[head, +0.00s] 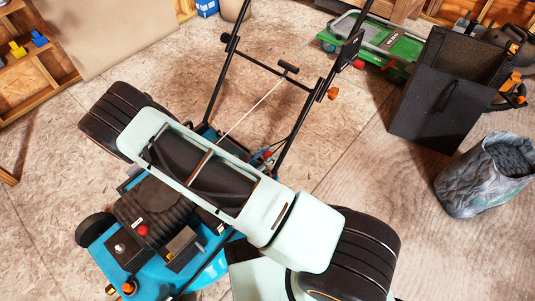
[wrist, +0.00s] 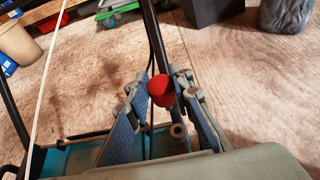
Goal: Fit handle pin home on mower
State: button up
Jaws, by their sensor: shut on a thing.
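The handle pin, with a red knob (wrist: 162,90), sits between the fingers of my gripper (wrist: 163,98) in the wrist view. The fingers have blue pads and are shut on it. In the head view my gripper (head: 264,156) is small, at the lower end of the black handle bar, with a bit of red showing. The blue mower (head: 155,276) stands below my arm, which hides much of it. I cannot tell whether the pin's shaft is in a hole.
The black handle bars (head: 287,136) rise from the mower, with an orange knob (head: 333,93) on the right one. A pale cord (head: 250,108) runs up to the crossbar. The floor between is clear.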

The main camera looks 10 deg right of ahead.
jog(key=shift+f+b, duration=1.85)
jog(key=shift+f, duration=0.8)
jog(key=shift+f, duration=2.5)
jog(key=o, duration=1)
jog(key=v, duration=1.2)
jog(key=shift+s+f, duration=0.1)
